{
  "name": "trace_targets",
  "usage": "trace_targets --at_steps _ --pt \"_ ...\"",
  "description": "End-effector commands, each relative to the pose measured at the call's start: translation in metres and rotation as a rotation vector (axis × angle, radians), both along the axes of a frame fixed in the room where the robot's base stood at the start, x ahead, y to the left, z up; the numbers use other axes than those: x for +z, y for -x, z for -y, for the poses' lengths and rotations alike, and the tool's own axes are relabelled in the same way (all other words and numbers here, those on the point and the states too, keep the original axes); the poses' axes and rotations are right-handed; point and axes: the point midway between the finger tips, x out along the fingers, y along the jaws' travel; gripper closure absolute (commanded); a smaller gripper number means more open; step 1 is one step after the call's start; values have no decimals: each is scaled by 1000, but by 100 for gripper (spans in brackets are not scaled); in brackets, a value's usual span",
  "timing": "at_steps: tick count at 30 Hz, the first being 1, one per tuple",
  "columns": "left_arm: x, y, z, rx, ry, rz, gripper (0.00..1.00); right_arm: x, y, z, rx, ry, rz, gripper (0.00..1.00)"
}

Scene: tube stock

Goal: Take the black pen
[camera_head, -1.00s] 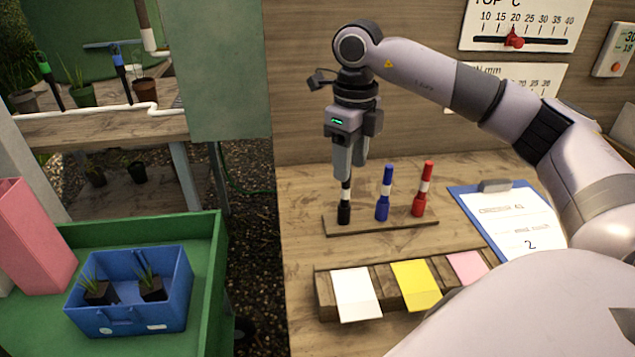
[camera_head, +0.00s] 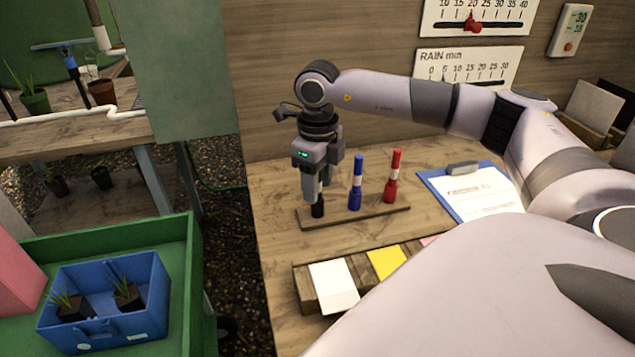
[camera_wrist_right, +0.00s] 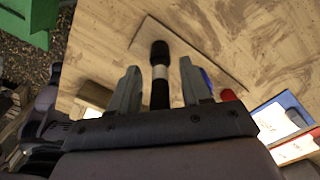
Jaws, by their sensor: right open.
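The black pen (camera_head: 317,206) stands upright at the left end of a wooden pen board (camera_head: 370,217), beside a blue pen (camera_head: 356,185) and a red pen (camera_head: 393,178). My right gripper (camera_head: 313,196) is lowered over the black pen's upper part, its fingers on either side. In the right wrist view the black pen (camera_wrist_right: 160,72), with its white band, lies between the two open fingers of the right gripper (camera_wrist_right: 160,88), with gaps beside it. The blue and red pens are partly hidden there by the right finger. My left gripper is not in view.
A clipboard (camera_head: 470,195) lies right of the pens. A wooden block with white (camera_head: 333,287) and yellow (camera_head: 386,263) cards stands in front of the pens. A green cart (camera_head: 180,270) with a blue crate (camera_head: 150,320) is at left, across a gap.

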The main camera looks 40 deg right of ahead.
Motion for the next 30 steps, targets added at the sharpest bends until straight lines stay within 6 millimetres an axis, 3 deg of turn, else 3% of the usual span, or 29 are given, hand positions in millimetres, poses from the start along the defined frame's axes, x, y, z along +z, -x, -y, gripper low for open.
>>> trace_targets --at_steps 2,6,20,26,30 --pt "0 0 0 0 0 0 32 0 0 0 -1 0 0 56" --pt "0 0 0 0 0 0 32 0 0 0 -1 0 0 100" --pt "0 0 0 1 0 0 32 7 0 0 0 0 1 100" --pt "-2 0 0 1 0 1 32 31 -1 0 0 0 4 100" --pt "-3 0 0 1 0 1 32 62 -1 0 0 -2 6 100"
